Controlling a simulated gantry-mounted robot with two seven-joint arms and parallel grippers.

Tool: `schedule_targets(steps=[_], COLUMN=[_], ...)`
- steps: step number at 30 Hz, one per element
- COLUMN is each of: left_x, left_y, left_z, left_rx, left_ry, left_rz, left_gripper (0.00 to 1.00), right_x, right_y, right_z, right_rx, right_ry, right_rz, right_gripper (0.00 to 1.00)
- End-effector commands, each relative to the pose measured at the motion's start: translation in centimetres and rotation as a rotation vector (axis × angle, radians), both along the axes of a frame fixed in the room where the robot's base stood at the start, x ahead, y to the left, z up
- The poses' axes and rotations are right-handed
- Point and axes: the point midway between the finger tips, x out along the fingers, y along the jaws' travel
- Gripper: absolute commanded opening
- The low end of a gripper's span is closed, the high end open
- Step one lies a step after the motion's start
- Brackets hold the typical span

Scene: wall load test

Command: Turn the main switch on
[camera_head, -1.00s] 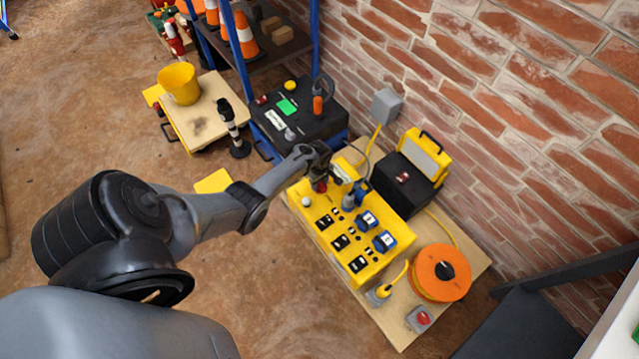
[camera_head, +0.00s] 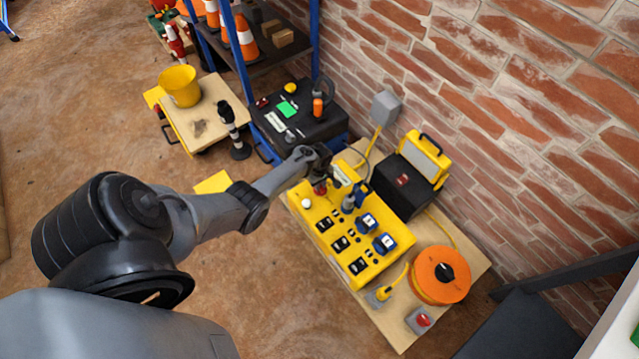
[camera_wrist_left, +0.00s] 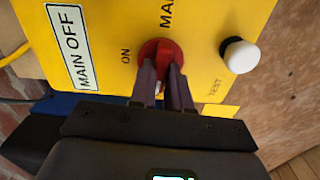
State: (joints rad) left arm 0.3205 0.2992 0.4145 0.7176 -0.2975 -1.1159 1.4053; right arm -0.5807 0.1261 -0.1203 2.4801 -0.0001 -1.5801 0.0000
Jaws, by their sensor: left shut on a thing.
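The main switch, a round red knob (camera_wrist_left: 152,50), sits on the face of a yellow control box (camera_wrist_left: 205,55), between the printed word "ON" and a partly cut-off "MAI..." label. It also shows as a small red spot at the far left end of the box in the head view (camera_head: 320,188). My left gripper (camera_wrist_left: 164,72) has its two fingers closed on the knob. In the head view the left gripper (camera_head: 321,176) reaches down to that end of the box and partly hides the switch. My right gripper is in neither view.
A "MAIN OFF" sign (camera_wrist_left: 69,48) stands beside the switch, and a white test button (camera_wrist_left: 240,56) is on the other side. Blue sockets (camera_head: 367,223) sit along the box. An orange cable reel (camera_head: 440,275) and a black case (camera_head: 400,190) are close by. A brick wall rises behind.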

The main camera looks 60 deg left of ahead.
Motion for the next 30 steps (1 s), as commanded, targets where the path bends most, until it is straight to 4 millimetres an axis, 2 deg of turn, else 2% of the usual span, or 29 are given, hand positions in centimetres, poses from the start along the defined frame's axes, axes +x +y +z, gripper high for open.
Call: schedule_targets(steps=[12, 30], left_x=[0.1, 0.3], left_y=[0.0, -0.1], left_z=[0.2, 0.0], left_rx=[-0.001, -0.001], left_ry=[0.002, 0.003], left_rz=[-0.332, -0.904], left_gripper=[0.00, 0.00], right_x=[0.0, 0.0], right_y=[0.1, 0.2], right_z=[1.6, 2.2], right_rx=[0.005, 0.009], right_ry=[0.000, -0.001], right_rz=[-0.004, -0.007], right_gripper=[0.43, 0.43])
